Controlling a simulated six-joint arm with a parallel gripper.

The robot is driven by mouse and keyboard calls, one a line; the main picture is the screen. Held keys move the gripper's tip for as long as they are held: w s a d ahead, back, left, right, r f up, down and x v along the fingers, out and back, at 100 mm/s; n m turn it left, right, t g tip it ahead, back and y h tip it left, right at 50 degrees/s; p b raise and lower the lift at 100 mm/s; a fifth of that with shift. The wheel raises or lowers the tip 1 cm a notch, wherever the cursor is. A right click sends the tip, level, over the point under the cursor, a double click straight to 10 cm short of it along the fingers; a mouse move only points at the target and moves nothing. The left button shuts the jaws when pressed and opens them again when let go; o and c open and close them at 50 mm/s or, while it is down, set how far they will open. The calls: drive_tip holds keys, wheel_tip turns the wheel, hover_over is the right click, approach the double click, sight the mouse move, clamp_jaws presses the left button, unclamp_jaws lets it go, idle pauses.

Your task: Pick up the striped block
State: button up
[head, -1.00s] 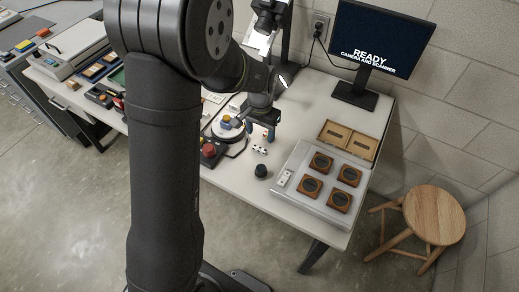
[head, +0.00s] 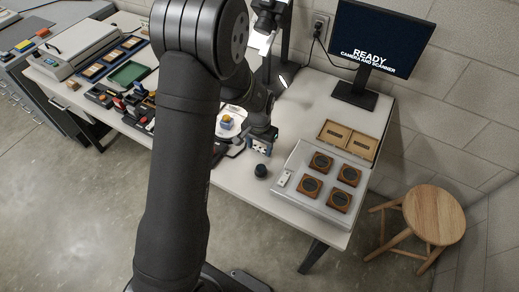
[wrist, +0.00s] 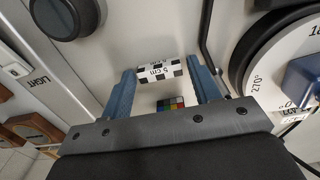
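A small block with black and white markings and "5 cm" on it (wrist: 160,70) lies between the blue fingertips of my gripper (wrist: 162,72) in the wrist view. My gripper's fingers stand apart, one at each end of the block. They look close to its ends; firm contact cannot be made out. In the head view my gripper (head: 262,145) is low over the table, and the block (head: 261,151) is mostly hidden by it. A small multicoloured chart (wrist: 170,103) shows between the fingers, nearer the palm.
A round dial plate (wrist: 262,75) with a blue block stands close beside the right finger. A dark knob-like object (head: 261,170) stands in front of my gripper.

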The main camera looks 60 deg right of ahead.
drive_tip(key=c, duration=0.7)
drive_tip(key=shift+r, duration=0.15)
